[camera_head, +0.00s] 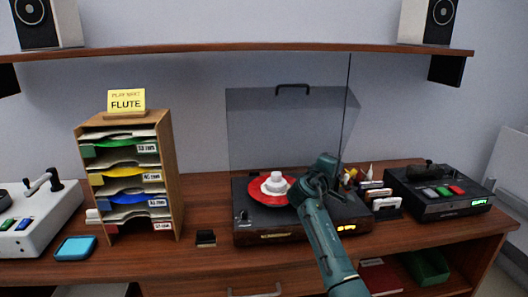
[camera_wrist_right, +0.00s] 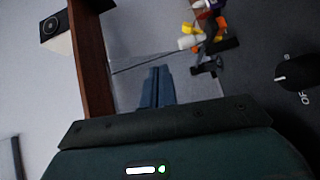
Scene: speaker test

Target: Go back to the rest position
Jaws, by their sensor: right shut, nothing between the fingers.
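My right arm comes in from the bottom of the head view. Its teal hand (camera_head: 318,182) is over the right side of the turntable (camera_head: 262,238), covering part of it. In the right wrist view my right gripper (camera_wrist_right: 158,72) has its two dark fingers together with nothing between them. The turntable holds a red record (camera_head: 256,192) with a white piece (camera_head: 275,185) at its middle. Its clear lid (camera_head: 285,130) stands open behind. My left gripper is in neither view.
A wooden sorter (camera_head: 171,190) with a yellow "FLUTE" card (camera_head: 126,101) stands left. A black device (camera_head: 440,208) stands right, beside small cases (camera_head: 385,204). A shelf (camera_head: 250,46) with two speakers runs above. A blue pad (camera_head: 76,248) lies at front left.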

